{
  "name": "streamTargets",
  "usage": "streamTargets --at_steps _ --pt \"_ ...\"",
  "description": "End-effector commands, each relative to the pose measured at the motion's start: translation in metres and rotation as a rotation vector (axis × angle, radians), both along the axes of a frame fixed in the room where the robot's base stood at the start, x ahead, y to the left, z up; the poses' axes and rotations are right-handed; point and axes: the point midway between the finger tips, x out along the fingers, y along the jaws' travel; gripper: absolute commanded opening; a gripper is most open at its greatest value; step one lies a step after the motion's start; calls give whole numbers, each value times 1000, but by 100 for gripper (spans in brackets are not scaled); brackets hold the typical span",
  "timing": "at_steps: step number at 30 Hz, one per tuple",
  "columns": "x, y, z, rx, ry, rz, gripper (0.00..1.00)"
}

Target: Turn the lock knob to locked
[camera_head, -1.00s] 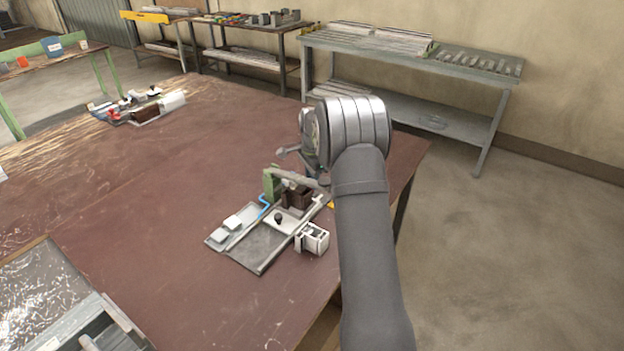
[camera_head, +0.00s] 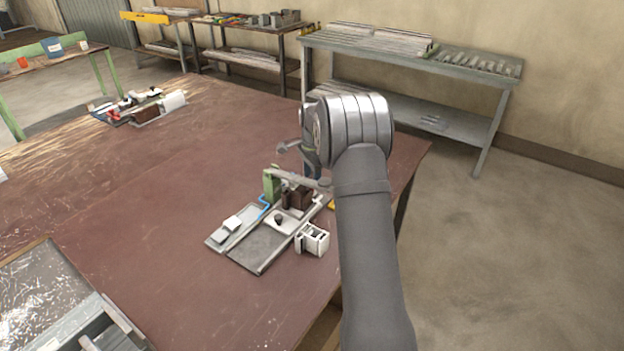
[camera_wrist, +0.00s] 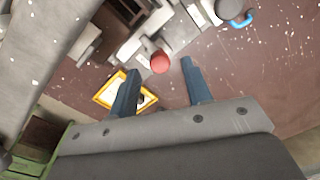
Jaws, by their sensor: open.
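My gripper (camera_wrist: 160,67) is open in the wrist view, with its two blue-grey fingers spread apart. A red round knob end (camera_wrist: 160,62) on a grey cylinder shows between and just beyond the fingertips; I cannot tell whether this is the lock knob. No contact is visible. In the head view the clamp fixture (camera_head: 262,247) lies on the table, with a green block (camera_head: 270,183), a dark brown block (camera_head: 298,196) and a small black knob (camera_head: 278,218).
A yellow-edged frame (camera_wrist: 104,94) lies by the left finger in the wrist view. A blue handle (camera_wrist: 241,19) shows at upper right. A white box (camera_head: 313,238) stands at the fixture's right.

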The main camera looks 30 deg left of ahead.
Motion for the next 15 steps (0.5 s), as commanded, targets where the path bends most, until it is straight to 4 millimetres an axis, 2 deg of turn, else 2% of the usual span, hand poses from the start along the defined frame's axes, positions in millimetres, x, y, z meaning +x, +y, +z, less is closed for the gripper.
streamTargets --at_steps 9,15 --pt "-1 -3 77 4 -4 -1 45" --pt "-2 -5 122 3 -4 -1 45"
